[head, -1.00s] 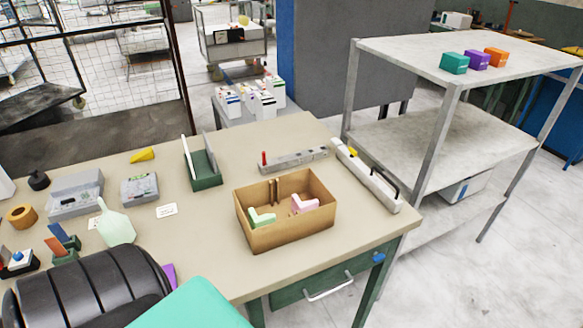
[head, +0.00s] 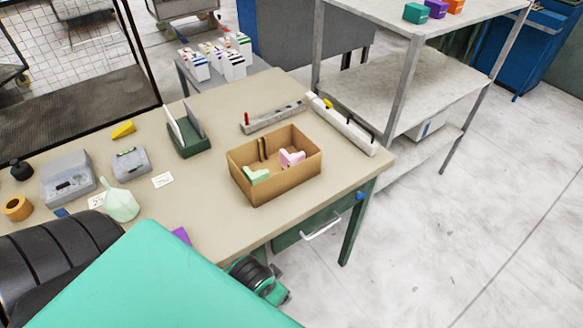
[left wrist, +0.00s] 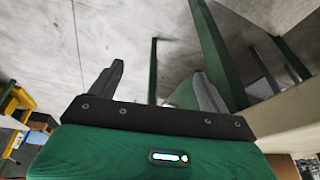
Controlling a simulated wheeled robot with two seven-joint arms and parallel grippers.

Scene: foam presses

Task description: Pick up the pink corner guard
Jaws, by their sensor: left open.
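The pink corner guard (head: 291,158) lies inside an open cardboard box (head: 284,184) on the table, toward the box's right side. A light green corner guard (head: 256,175) lies in the same box, at its front left. My left gripper (left wrist: 159,72) shows in the left wrist view with its two fingers spread apart and nothing between them. In that view it is near green table legs, and the pink guard is not visible. The head view shows my teal arm at the bottom, but not the left gripper's fingers. My right gripper is not in view.
The table (head: 215,215) has free room left of the box. A grey power strip (head: 273,117) and a long white bar (head: 342,125) lie behind and right of the box. A green holder (head: 190,146) stands at the back. A metal shelf (head: 405,90) stands beyond the table.

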